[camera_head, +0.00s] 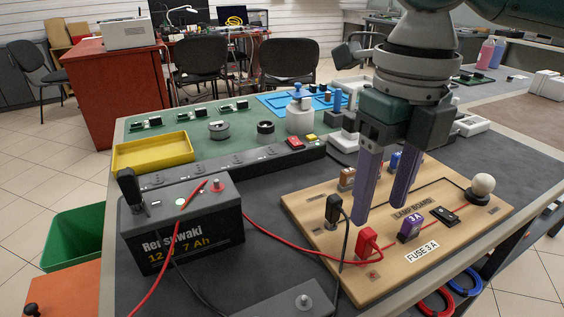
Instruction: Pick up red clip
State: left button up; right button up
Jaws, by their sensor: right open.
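The red clip (368,243) stands upright on the wooden lamp board (453,250), near its front left part, with a red cable leading off to the left. My right gripper (382,212) points down above the board, its two purple fingers apart. The fingertips look just above and behind the clip; I cannot tell the exact gap. Nothing shows between the fingers. My left gripper is not in view.
A black clip (333,211) stands left of the red one. A purple fuse (411,226), a switch (444,217) and a white bulb (482,185) are to the right. A black battery (185,235) stands left, with cables across the dark tabletop.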

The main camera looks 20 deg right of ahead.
aim_at(369, 232)
jog(key=f+b, duration=0.1)
jog(key=f, duration=0.7)
jog(key=shift+a+f, duration=0.15)
jog(key=shift+a, duration=0.05)
jog(key=shift+c, duration=0.3)
grip_shut()
